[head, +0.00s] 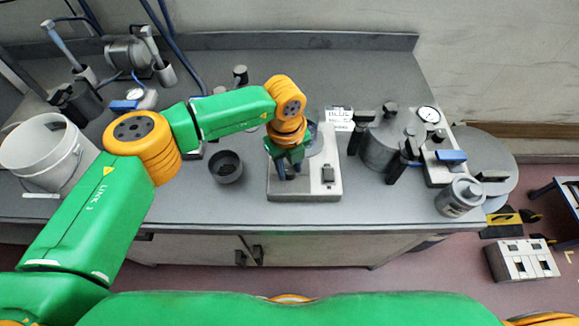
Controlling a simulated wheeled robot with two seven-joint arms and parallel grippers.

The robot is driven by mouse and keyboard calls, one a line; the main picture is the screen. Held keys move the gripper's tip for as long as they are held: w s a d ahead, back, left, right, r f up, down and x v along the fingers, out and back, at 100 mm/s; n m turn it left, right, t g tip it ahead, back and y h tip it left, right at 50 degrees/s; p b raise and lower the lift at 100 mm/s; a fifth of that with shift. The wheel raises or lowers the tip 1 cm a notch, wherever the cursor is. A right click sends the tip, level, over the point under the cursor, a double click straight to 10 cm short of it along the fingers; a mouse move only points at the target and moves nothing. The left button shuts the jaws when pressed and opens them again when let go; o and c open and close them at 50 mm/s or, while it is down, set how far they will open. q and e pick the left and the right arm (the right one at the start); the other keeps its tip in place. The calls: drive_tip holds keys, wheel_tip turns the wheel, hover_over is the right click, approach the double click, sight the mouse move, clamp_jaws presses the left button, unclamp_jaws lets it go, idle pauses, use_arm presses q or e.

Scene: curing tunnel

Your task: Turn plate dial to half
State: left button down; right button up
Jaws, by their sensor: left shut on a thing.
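The plate (318,192) is a pale grey box-shaped unit on the grey bench, with a round top partly hidden behind my arm. A small dark-topped switch (327,174) shows on the right of its front panel. My left gripper (289,171) points down at the left of that panel and is shut on the dial there. The fingers and wrist hide the dial, so its pointer and setting cannot be read. My right gripper is not in view.
A dark round cup (226,167) stands left of the plate. A white bucket (45,155) is at the far left. A grey pot (380,148), a gauge unit (429,114) and a grey canister (460,197) stand at the right. The bench front strip is clear.

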use_arm(q)
drive_tip(key=m+b, duration=0.3)
drive_tip(key=shift+f, duration=0.25)
drive_tip(key=shift+m+b, duration=0.9)
drive_tip(key=shift+m, duration=0.1)
drive_tip(key=m+b, duration=0.2)
drive_tip(key=m, duration=0.2)
drive_tip(key=shift+w+r+b, duration=0.1)
drive_tip(key=shift+r+b, duration=0.05)
drive_tip(key=shift+b, duration=0.2)
drive_tip(key=m, duration=0.3)
drive_tip(key=shift+r+b, duration=0.1)
drive_tip(key=shift+b, duration=0.25)
drive_tip(key=m, duration=0.3)
drive_tip(key=shift+g, duration=0.3)
drive_tip(key=m, duration=0.3)
drive_tip(key=shift+m, duration=2.4)
